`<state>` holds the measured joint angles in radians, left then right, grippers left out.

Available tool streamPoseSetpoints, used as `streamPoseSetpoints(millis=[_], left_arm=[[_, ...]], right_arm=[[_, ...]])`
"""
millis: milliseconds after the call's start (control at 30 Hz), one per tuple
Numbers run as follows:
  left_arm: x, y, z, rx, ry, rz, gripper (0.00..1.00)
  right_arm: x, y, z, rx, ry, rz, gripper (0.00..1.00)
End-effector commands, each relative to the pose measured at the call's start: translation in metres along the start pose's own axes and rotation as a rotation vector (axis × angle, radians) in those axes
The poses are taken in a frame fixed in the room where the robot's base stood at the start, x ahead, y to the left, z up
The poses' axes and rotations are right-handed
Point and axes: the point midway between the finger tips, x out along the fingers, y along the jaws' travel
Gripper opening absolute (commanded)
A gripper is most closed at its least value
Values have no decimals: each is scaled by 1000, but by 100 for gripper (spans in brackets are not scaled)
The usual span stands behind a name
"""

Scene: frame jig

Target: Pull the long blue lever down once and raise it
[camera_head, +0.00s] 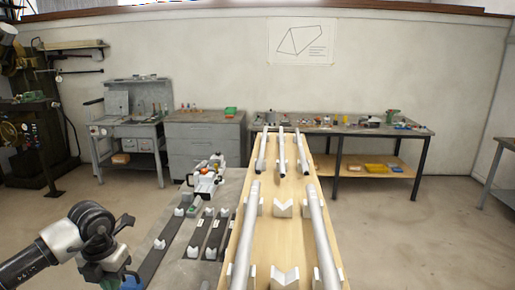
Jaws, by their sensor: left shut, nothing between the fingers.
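My left gripper (112,272) is at the lower left, on the arm that comes in from the left edge. It is shut with nothing between its fingers, and its tips are near the bottom edge of the view. A small blue piece (131,283) shows right beside it at the bottom edge. I cannot tell whether this is part of the long blue lever or whether the gripper touches it. No full length of a blue lever shows. My right gripper is not in view.
A wooden table (264,228) with silver tubes (322,240) on V-blocks fills the centre. Left of it, dark rails (157,252) carry white blocks, with a white fixture (206,180) behind. Workbenches line the back wall. The floor at right is clear.

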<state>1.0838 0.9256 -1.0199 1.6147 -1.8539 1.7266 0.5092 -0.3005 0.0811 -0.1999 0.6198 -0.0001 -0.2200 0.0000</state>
Motion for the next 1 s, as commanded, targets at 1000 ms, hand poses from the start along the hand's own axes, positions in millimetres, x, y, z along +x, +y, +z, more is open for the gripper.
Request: streamPoseSetpoints(millis=[1000], left_arm=[[45,-2,-1,4,5,-3,0]], right_arm=[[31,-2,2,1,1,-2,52]])
